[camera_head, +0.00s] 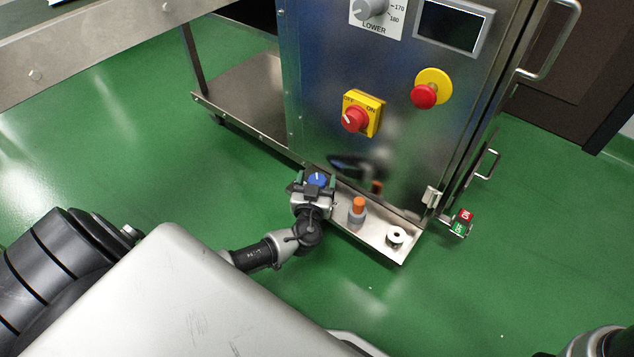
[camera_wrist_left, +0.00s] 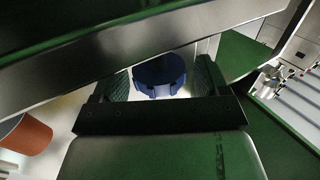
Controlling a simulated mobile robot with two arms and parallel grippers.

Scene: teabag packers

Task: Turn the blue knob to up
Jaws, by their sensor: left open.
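The blue knob (camera_head: 317,179) sits at the left end of a small metal shelf at the foot of the steel machine. A white mark shows on its top in the head view. It also shows in the left wrist view (camera_wrist_left: 160,75), between the two finger pads. My left gripper (camera_head: 316,182) is open with a finger on each side of the knob. In the left wrist view my left gripper (camera_wrist_left: 160,82) shows a gap beside the knob at both pads. My right gripper is not in view.
An orange-topped grey bottle (camera_head: 358,210) and a small white spool-like part (camera_head: 396,237) stand on the shelf (camera_head: 377,245) to the right. The machine front carries a yellow and red switch (camera_head: 362,114) and a red button (camera_head: 424,96). Green floor (camera_head: 170,160) is clear left.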

